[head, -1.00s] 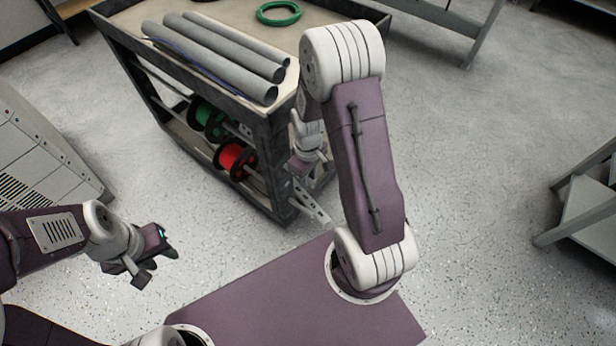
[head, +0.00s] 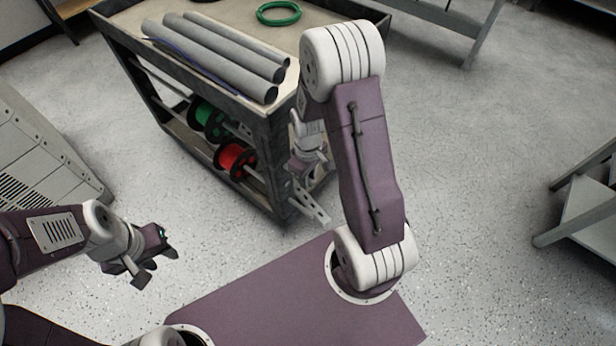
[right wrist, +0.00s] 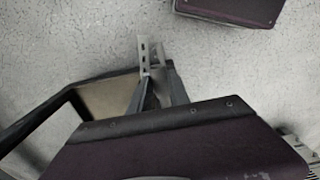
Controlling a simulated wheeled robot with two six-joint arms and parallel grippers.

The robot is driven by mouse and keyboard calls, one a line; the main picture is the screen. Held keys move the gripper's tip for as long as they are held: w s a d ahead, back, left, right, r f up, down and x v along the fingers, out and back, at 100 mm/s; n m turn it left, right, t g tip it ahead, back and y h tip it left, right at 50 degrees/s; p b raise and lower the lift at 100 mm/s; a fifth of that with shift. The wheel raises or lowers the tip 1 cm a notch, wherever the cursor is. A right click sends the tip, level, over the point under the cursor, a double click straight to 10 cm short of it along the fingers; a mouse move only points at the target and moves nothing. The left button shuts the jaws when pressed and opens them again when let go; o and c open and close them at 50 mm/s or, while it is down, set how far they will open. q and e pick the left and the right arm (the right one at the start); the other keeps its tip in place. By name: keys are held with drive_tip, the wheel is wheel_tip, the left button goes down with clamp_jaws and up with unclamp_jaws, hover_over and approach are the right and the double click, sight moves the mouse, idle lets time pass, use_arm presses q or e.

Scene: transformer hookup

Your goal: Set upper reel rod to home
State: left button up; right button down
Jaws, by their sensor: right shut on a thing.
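The green reel (head: 207,119) sits on the upper reel rod under the cart top, and a red reel (head: 236,158) sits on a rod below it. My right gripper (head: 301,164) is just outside the cart's near corner leg, at about the height of the reels. My left gripper (head: 150,262) is open and empty, away from the cart.
The cart (head: 215,25) carries grey pipes (head: 210,62) and a green coil (head: 278,13) on top. A grey cabinet (head: 45,150) stands left and a grey stand (head: 590,205) right.

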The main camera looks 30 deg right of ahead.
drive_tip(key=shift+w+a+r, duration=0.1)
drive_tip(key=shift+w+r, duration=0.05)
drive_tip(key=shift+w, duration=0.1)
drive_tip(key=shift+w+a+p, duration=0.2)
drive_tip(key=shift+w+p, duration=0.2)
drive_tip(key=shift+w, duration=0.1)
drive_tip(key=shift+w+a+p, duration=0.15)
drive_tip(key=shift+w+p, duration=0.25)
drive_tip(key=shift+w, duration=0.2)
drive_tip(key=c, duration=1.2)
unclamp_jaws()
drive_tip(key=shift+a, duration=0.1)
wheel_tip(320, 180, up, 8)
drive_tip(key=p, duration=0.3)
drive_tip(key=shift+r, duration=0.4)
